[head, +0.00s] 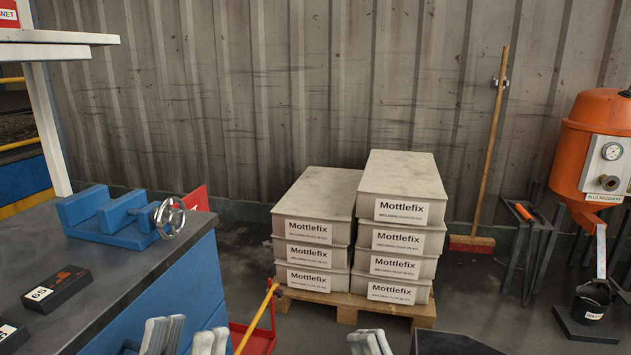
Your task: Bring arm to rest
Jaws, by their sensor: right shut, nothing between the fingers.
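My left gripper (187,338) shows at the bottom edge, left of centre. Its pale grey fingertips stand apart with a gap between them, and I see nothing held. My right gripper (370,342) shows at the bottom edge, right of centre. Its pale fingertips are close together and shut, with nothing between them. Only the fingertips of both show; the arms and the rest of the grippers are out of frame.
A dark-topped workbench (130,262) with a blue vise (110,218) stands on the left. Stacked Mottlefix boxes (405,205) sit on a wooden pallet (350,305) ahead. A broom (490,140) leans on the wall. An orange tank (600,112) stands at right.

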